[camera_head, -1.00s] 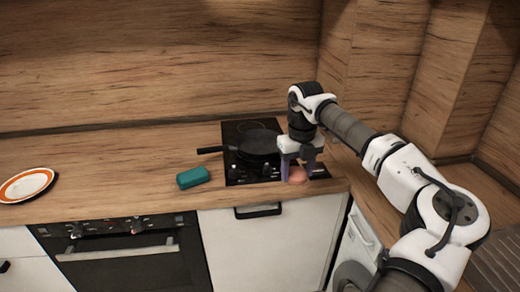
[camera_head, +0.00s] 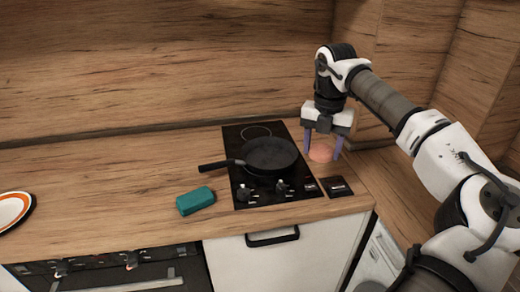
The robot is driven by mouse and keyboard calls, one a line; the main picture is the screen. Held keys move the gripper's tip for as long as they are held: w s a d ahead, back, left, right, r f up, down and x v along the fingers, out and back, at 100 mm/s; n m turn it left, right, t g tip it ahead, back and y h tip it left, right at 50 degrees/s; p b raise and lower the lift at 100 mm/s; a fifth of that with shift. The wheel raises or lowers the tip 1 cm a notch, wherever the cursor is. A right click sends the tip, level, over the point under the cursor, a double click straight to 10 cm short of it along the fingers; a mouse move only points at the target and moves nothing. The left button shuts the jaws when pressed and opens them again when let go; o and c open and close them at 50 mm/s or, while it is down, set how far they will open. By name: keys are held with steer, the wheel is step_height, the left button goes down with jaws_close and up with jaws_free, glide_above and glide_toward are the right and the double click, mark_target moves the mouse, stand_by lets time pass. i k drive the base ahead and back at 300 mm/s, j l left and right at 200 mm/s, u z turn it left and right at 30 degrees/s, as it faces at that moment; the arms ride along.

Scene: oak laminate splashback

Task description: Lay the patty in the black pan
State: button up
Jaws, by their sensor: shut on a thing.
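The pink patty (camera_head: 321,152) is between the fingers of my gripper (camera_head: 323,154). My gripper is shut on it and points down, to the right of the cooktop. The patty looks near or just above the wooden counter; I cannot tell its exact height. The black pan (camera_head: 269,156) sits on the cooktop, left of my gripper, with its handle pointing left. The pan looks empty.
The black cooktop (camera_head: 250,133) has knobs along its front. A teal sponge-like block (camera_head: 195,201) lies left of it. A small dark item (camera_head: 337,187) lies near the counter's front right. An orange-rimmed plate (camera_head: 13,210) is at far left.

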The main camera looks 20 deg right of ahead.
mark_target(269, 160)
steer(key=i, duration=0.9)
